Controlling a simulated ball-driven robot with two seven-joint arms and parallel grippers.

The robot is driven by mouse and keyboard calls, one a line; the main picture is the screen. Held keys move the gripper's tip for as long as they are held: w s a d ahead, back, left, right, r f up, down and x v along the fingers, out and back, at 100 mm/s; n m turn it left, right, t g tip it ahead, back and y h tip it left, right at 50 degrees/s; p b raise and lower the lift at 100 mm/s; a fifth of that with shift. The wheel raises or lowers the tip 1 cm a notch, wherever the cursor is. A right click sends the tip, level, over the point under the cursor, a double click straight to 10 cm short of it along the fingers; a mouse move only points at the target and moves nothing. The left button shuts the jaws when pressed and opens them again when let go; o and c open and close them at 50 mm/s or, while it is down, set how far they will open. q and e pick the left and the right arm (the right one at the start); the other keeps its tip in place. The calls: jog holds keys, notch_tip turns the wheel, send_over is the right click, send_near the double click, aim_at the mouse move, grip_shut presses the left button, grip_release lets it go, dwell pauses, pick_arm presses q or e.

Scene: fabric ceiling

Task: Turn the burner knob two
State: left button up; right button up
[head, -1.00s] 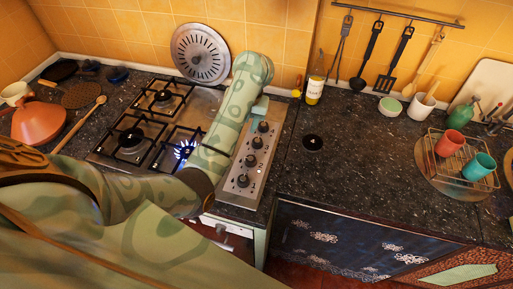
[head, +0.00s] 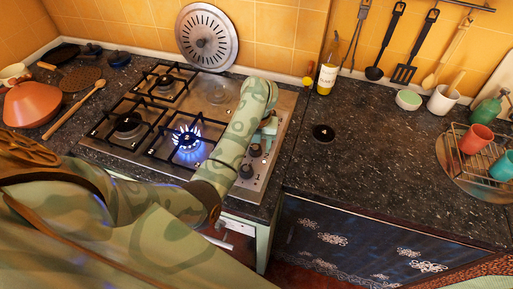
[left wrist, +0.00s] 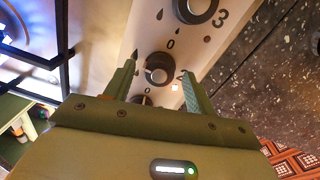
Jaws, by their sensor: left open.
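Burner knob two (left wrist: 158,68) is a round dark knob with a light face on the pale control panel, beside a printed 2. In the left wrist view it sits between the fingertips of my left gripper (left wrist: 158,74), which is open; I cannot tell whether they touch it. In the head view my left gripper (head: 267,130) is over the panel on the stove's right side, hiding the farther knobs. Knob two (head: 255,150) and the nearest knob (head: 246,171) show in front of it. My right gripper is out of view.
The front right burner (head: 187,138) has a blue flame, close to my left arm. Knob three (left wrist: 195,8) is just beyond knob two, and another knob (left wrist: 140,100) is partly hidden nearer. The counter (head: 370,165) right of the stove is mostly clear.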

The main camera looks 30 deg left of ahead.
pick_arm(q)
jog(key=shift+f, duration=0.25)
jog(key=c, duration=1)
jog(key=shift+o, duration=0.2)
jog(key=shift+r, duration=0.1)
